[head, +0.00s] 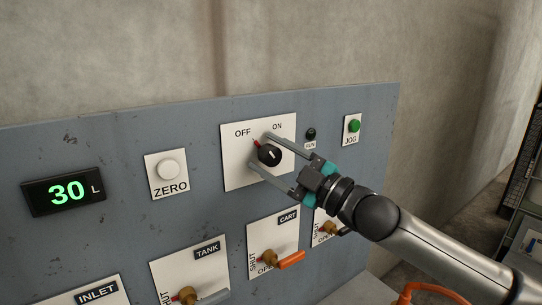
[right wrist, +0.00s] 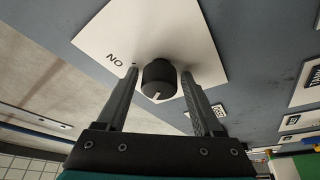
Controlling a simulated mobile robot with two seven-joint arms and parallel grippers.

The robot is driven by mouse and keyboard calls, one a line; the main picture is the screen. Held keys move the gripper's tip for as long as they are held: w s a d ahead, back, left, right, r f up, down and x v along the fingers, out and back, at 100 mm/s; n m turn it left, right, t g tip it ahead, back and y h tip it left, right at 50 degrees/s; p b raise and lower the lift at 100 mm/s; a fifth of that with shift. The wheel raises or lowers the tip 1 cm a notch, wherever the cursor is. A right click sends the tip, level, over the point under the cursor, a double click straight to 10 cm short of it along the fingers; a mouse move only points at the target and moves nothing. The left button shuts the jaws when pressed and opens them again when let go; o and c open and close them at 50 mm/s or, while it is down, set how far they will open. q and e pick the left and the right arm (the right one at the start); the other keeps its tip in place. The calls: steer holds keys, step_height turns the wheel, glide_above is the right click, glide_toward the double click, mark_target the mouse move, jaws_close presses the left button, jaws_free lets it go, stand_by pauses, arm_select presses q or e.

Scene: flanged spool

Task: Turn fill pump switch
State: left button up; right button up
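The switch is a round black knob (head: 269,153) on a white plate (head: 232,173) marked OFF at left and ON at right. A small red mark shows at the knob's upper left, towards OFF, and a short white line shows on its face. My right gripper (head: 259,150) is open, with one finger above the knob and one below it. In the right wrist view the knob (right wrist: 159,78) stands between the two fingers of the gripper (right wrist: 160,70), with a small gap on each side. My left gripper is not in view.
A display (head: 64,191) reads 30 L, beside a white ZERO button (head: 168,169). A green JOG button (head: 354,126) and a small dark RUN lamp (head: 311,133) are at right. Below are valves marked TANK (head: 187,294) and CART (head: 290,260), the latter with an orange handle.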

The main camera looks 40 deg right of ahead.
steer(key=shift+o, duration=0.4)
steer(key=shift+s, duration=0.1)
steer(key=shift+s+d+f, duration=0.2)
steer(key=shift+s+f, duration=0.05)
steer(key=shift+s, duration=0.3)
steer(key=v, duration=1.3)
steer(key=shift+s+p, duration=0.4)
steer(key=shift+d, duration=0.1)
